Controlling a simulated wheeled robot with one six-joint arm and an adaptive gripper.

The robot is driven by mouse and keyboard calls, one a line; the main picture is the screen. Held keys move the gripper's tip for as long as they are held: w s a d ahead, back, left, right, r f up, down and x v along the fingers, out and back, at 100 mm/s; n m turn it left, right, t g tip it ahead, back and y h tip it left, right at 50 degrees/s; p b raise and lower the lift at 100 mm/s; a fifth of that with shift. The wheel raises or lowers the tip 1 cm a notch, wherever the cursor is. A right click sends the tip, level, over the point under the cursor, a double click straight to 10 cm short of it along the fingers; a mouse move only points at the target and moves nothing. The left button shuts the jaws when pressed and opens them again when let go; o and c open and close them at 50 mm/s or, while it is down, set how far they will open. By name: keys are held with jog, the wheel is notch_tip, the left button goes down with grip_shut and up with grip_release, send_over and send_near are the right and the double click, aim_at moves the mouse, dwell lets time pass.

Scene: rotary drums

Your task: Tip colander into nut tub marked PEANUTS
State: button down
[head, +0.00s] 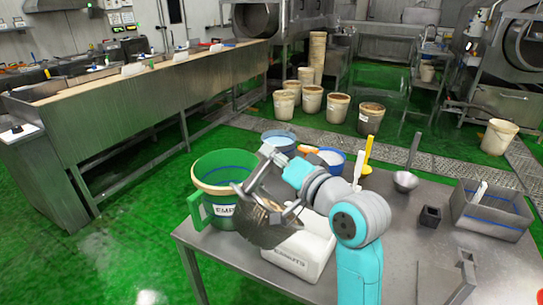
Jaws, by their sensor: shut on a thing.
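My gripper (264,198) is shut on the colander (268,232), a grey, rounded metal bowl. The colander is held tilted in the air at the table's left side, in front of the green tub and over the left part of the white nut tub. The white nut tub (308,258) stands on the table with a dark label on its front that appears to read PEANUTS. My gripper and the colander hide part of its opening, and its contents cannot be seen. I cannot tell whether anything is in the colander or falling from it.
A green tub (226,168) with a partly hidden label stands close behind and left of the colander. Blue tubs (279,138) are behind my arm.

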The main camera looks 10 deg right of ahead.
jog(key=shift+w+d+m, duration=0.25)
jog(key=shift+d+m, duration=0.1)
jog(key=shift+d, duration=0.15)
jog(key=shift+w+d+m, duration=0.25)
jog(key=shift+d+m, duration=0.1)
jog(key=shift+d, duration=0.15)
jog(key=w+d+f+m, duration=0.3)
jog(key=d, duration=0.3)
jog(key=shift+d+m, duration=0.25)
jog(key=shift+m, duration=0.05)
dwell(2.8)
jog(key=shift+w+d, duration=0.15)
dwell(0.5)
jog(key=shift+w+d+f+m, duration=0.3)
jog(key=shift+d+m, duration=0.15)
jog(key=shift+d, duration=0.2)
jog(key=shift+w+d+f+m, duration=0.25)
jog(key=shift+d+m, duration=0.2)
jog(key=shift+d, duration=0.15)
jog(key=shift+w+d+f, duration=0.1)
jog(key=shift+d, duration=0.15)
jog(key=shift+w+d+f+m, duration=0.25)
jog(key=shift+d+m, duration=0.1)
jog(key=shift+d, duration=0.15)
jog(key=shift+w+d+f+m, duration=0.1)
jog(key=shift+w+d+m, duration=0.1)
jog(key=shift+d+m, duration=0.2)
